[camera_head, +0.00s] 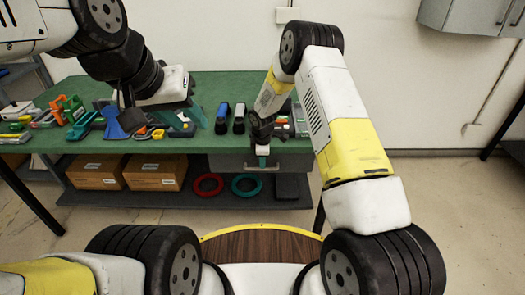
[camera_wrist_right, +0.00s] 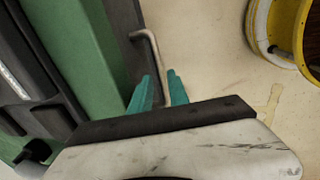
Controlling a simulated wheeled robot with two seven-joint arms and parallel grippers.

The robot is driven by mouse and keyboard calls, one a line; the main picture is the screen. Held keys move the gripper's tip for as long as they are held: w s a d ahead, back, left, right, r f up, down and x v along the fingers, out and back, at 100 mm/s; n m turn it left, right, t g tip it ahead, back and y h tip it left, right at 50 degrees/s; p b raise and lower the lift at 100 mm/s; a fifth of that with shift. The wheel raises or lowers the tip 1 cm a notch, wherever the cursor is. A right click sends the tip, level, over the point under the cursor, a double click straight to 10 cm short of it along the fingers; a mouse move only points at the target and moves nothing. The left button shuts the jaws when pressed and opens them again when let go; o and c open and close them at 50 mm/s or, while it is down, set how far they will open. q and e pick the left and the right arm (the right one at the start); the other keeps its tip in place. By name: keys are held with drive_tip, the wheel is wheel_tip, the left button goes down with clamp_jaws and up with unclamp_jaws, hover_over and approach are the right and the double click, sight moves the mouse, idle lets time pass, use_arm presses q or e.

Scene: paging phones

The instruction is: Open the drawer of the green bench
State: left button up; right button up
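The green bench (camera_head: 290,87) stands against the wall, with a grey drawer (camera_head: 231,162) under the right part of its top. The drawer looks shut in the head view. Its dark front (camera_wrist_right: 122,45) and bent metal handle (camera_wrist_right: 148,50) show in the right wrist view. My right gripper (camera_head: 262,163) is at the drawer front. Its two teal fingertips (camera_wrist_right: 159,88) are apart, with the handle bar between them; contact is not clear. My left gripper (camera_head: 190,118) is over the bench top among tools, and its finger gap cannot be made out.
Several tools and clamps (camera_head: 75,115) cover the bench's left side. Two dark handheld devices (camera_head: 230,118) stand near its middle. Cardboard boxes (camera_head: 155,172), a red ring (camera_head: 208,184) and a teal ring (camera_head: 246,185) are on the lower shelf. Floor to the right (camera_head: 450,195) is clear.

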drive_tip(key=shift+w+f, duration=0.2)
drive_tip(key=shift+f, duration=0.7)
drive_tip(key=shift+w+f, duration=0.15)
drive_tip(key=shift+f, duration=0.75)
clamp_jaws()
drive_tip(key=shift+r, duration=0.1)
